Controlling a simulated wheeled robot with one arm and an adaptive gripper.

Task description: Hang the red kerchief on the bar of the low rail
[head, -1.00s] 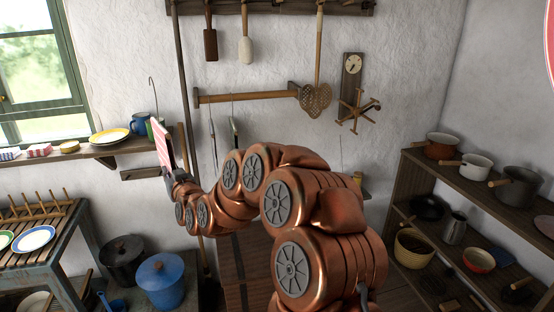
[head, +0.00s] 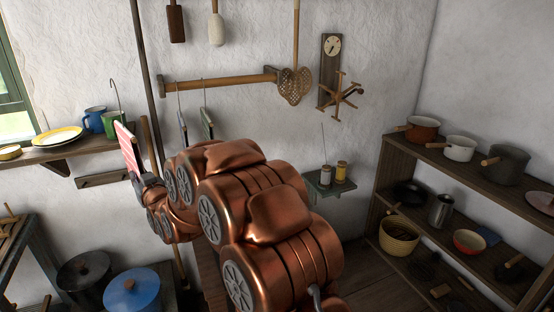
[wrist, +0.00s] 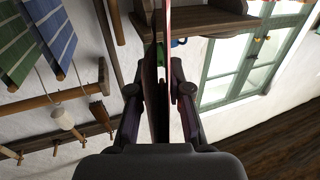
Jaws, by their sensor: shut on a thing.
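The red-and-white striped kerchief (head: 128,148) is held up at the left in the head view, with a thin wire hook (head: 114,97) rising above it. My gripper (head: 140,180) is shut on its lower part. In the wrist view the kerchief (wrist: 168,22) is nearly edge-on between the fingers of my gripper (wrist: 160,92). The low rail's wooden bar (head: 225,83) is on the wall, up and right of the kerchief and apart from it. A blue cloth (head: 182,122) and a green cloth (head: 207,122) hang from the bar on wire hooks; my arm partly hides them.
A dark upright post (head: 148,60) stands between the kerchief and the bar. A wall shelf (head: 80,150) with mugs and a plate is at the left. A woven beater (head: 295,85) hangs by the bar's right end. The bar's middle and right are free of cloths.

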